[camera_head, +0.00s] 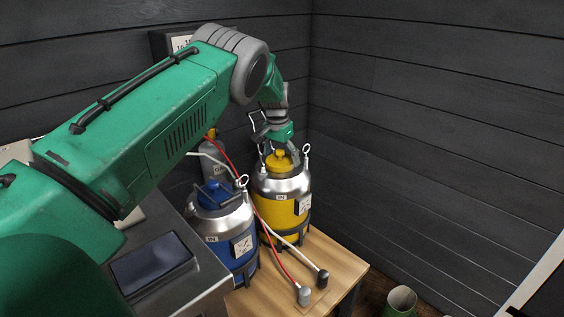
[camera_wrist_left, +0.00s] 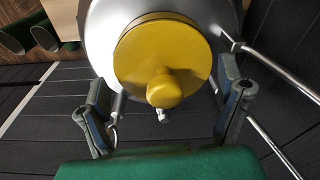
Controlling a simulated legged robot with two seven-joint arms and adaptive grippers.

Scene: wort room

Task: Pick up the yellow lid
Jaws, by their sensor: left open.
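The yellow lid (camera_head: 279,160) sits on top of the yellow and silver keg (camera_head: 276,209) on the wooden table. In the left wrist view the lid (camera_wrist_left: 163,52) is a round yellow disc with a knob (camera_wrist_left: 164,91) on it. My left gripper (camera_head: 280,151) is at the top of this keg, close to the lid. In the left wrist view its two fingers (camera_wrist_left: 168,112) are spread apart on either side of the knob, with nothing between them gripped. My right gripper is not in view.
A blue keg (camera_head: 223,229) with a blue lid (camera_head: 213,193) stands left of the yellow one. Red and white hoses run past both kegs to connectors (camera_head: 304,295) on the wooden table (camera_head: 343,269). Dark plank walls close in behind and right. A green cylinder (camera_head: 400,302) stands at lower right.

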